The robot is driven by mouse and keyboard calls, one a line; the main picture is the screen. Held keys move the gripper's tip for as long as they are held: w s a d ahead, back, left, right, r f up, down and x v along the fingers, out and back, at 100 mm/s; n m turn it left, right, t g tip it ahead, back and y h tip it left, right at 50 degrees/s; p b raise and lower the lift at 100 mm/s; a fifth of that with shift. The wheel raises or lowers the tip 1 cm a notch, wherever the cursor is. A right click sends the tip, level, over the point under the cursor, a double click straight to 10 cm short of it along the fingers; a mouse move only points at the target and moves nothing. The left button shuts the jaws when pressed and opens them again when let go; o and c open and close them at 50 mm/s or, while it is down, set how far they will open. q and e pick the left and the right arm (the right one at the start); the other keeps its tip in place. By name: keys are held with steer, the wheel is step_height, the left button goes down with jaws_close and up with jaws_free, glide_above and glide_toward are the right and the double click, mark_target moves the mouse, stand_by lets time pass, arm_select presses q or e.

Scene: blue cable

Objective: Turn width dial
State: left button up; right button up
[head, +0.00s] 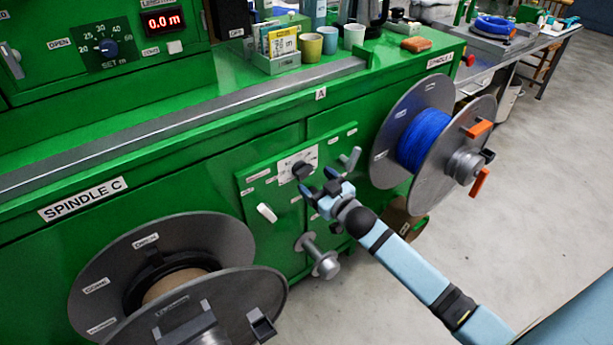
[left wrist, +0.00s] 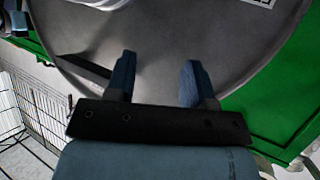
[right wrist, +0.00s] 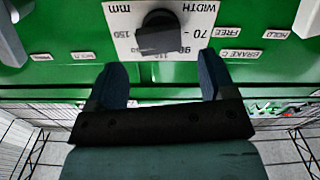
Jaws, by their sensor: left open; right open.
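The width dial is a dark knob (head: 302,171) on a white scale plate (head: 290,160) on the green machine front. In the right wrist view the dial (right wrist: 159,34) sits straight ahead, with the words WIDTH mm and numbers such as 70 and 150 around it upside down. My right gripper (head: 318,184) is just in front of the plate; in its wrist view the open fingers (right wrist: 162,78) are empty, apart from the knob, with the knob lined up between them. My left gripper (left wrist: 158,75) is open and empty, facing a grey disc (left wrist: 160,35); the head view does not show it.
A white lever (head: 267,212) and a grey lever (head: 350,158) flank the dial. A metal spindle stub (head: 322,262) sticks out below. A blue cable spool (head: 426,140) stands right and a grey reel (head: 240,300) lower left. Open floor (head: 540,180) lies to the right.

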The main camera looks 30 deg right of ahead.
mark_target(306, 173)
steer(key=shift+w+a+b, duration=0.15)
steer(key=shift+w+a, duration=0.05)
steer(key=shift+w, duration=0.95)
steer(key=shift+w+a+b, duration=0.15)
steer(key=shift+w, duration=1)
steer(key=c, duration=0.9)
